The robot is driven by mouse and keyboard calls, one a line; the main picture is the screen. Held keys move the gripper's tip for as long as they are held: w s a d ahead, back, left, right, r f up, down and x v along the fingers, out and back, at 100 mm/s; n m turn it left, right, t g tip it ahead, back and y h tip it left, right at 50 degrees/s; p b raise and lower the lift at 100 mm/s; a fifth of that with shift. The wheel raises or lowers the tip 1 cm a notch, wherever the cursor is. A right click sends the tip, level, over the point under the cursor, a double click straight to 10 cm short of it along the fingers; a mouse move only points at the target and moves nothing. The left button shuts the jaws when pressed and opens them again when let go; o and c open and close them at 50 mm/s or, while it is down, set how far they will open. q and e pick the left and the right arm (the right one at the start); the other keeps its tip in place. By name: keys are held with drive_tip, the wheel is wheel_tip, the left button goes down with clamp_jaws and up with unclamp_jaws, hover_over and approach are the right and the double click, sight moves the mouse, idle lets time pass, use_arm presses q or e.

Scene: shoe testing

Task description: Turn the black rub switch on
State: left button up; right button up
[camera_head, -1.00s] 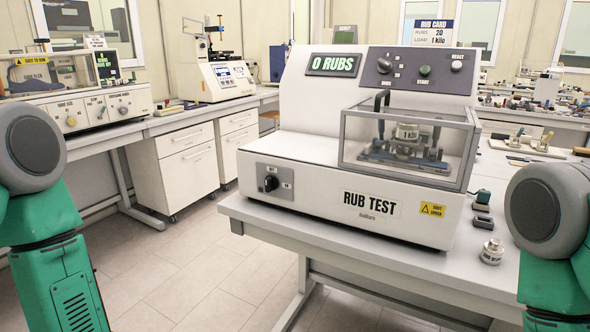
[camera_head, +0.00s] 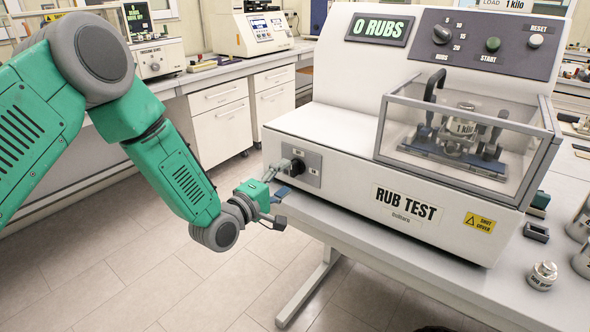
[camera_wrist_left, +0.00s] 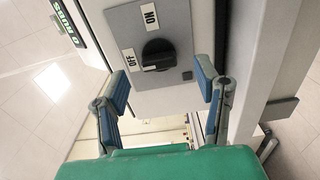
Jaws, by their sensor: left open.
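The black rub switch (camera_wrist_left: 158,54) is a round knob on a grey plate marked ON and OFF in the left wrist view. Its pale pointer mark lies on the OFF label's side. In the head view the switch plate (camera_head: 313,170) is on the lower left front of the white rub test machine (camera_head: 345,150), with the knob partly hidden by my gripper. My left gripper (camera_head: 284,193) is open and empty just in front of the plate. In the left wrist view its blue-padded fingers (camera_wrist_left: 160,84) are spread to either side below the knob, not closed on it. My right gripper is out of view.
A clear cover (camera_head: 460,125) encloses the 1 kilo rubbing rig on the machine. The display (camera_head: 380,29) reads 0 RUBS. Metal weights (camera_head: 542,275) stand on the table at the right. Open floor lies under my left arm.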

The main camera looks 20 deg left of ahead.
sight(291, 172)
use_arm(q)
drive_tip(key=x, duration=0.3)
drive_tip(key=shift+w, duration=0.35)
drive_tip(key=shift+w+a, duration=0.1)
drive_tip(key=shift+w, duration=0.3)
drive_tip(key=shift+s, duration=0.1)
drive_tip(key=c, duration=1.1)
